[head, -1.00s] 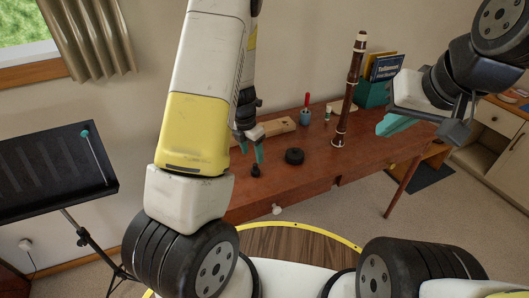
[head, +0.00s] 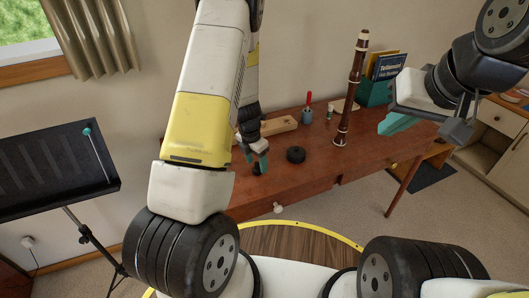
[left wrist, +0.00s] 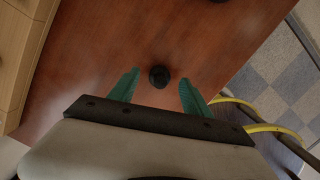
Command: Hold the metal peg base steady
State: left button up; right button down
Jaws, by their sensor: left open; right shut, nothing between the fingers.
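A small black piece with a round base and a knob on top, which looks like the peg base, stands on the wooden table. In the left wrist view the peg base (left wrist: 159,76) is between and just beyond my left gripper's teal fingertips, with clear gaps on both sides. In the head view the peg base (head: 257,169) is partly hidden by the fingers. My left gripper (head: 257,163) is open and points down over it; its fingers also show in the left wrist view (left wrist: 159,74). My right gripper (head: 386,127) is shut and empty, raised at the right.
A black round disc (head: 296,154) lies right of the peg base. A tall dark woodwind (head: 351,95) stands upright behind it. A wooden block (head: 279,126), a cup with a red-handled tool (head: 307,115) and a teal book holder (head: 374,92) stand further back.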

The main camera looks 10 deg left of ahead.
pick_arm(q)
jog(key=shift+w+d+f, duration=0.1)
jog(key=shift+f, duration=0.8)
grip_shut()
jog(key=shift+r, duration=0.2)
jog(key=shift+r, duration=0.65)
jog(key=shift+s+r, duration=0.2)
jog(key=shift+r, duration=0.85)
jog(key=s+r, duration=0.1)
jog(key=s, duration=1.4)
jog(key=shift+s+a+r, duration=0.15)
jog(key=shift+s+a, duration=0.15)
jog(key=shift+a, duration=0.15)
